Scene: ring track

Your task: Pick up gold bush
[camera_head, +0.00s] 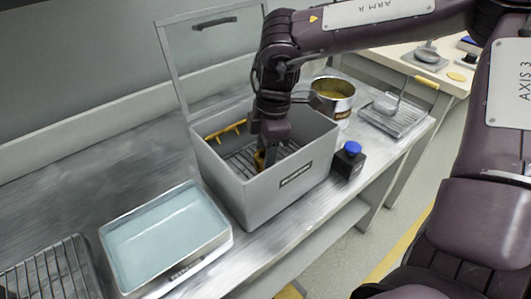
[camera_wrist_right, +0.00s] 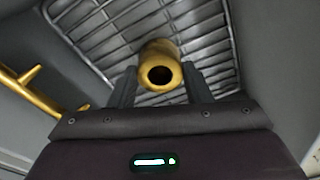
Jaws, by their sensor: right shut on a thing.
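The gold bush (camera_wrist_right: 160,66) is a short gold cylinder with a dark bore, seen end-on in the right wrist view. My right gripper (camera_wrist_right: 160,90) is shut on it, one finger on each side. In the head view my right gripper (camera_head: 262,157) reaches down inside a grey open-lidded box (camera_head: 262,196), and only a little gold of the bush shows at the fingertips. A wire rack lies on the box floor below the bush; whether the bush touches it I cannot tell. My left gripper is not in view.
A gold branched bar (camera_head: 225,131) is at the box's left inner wall. The box walls stand close around my gripper. A tray of pale blue liquid (camera_head: 168,236) is on the left. A black bottle with blue cap (camera_head: 349,160) and a round tin (camera_head: 332,97) stand on the right.

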